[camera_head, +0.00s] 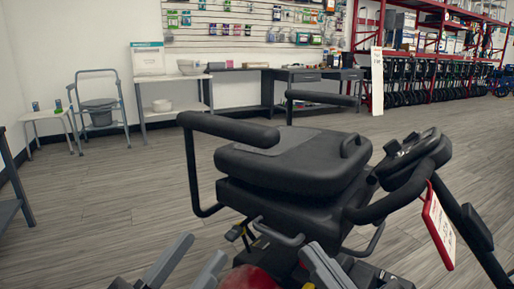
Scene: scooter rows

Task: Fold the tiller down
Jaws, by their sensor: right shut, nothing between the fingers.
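The black scooter tiller (474,234) stands at the right, its post slanting up to the left, toward the seat. Its head has a console (405,153) and a looped handlebar (385,205), close to the right side of the seat. A red-edged white tag (438,226) hangs at the handlebar. The scooter's black seat (290,165) has its backrest folded flat onto it. My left gripper (207,248) is low at the bottom edge, open and empty, left of the scooter base. My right gripper (312,250) is shut and empty below the seat, apart from the tiller. The tiller's lower end is out of view.
Armrests (230,129) stick out around the seat. A red cover (250,279) shows low on the scooter. A commode chair (98,105), a white side table (48,120) and a dark desk (318,75) stand along the back wall. Floor left of the scooter is clear.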

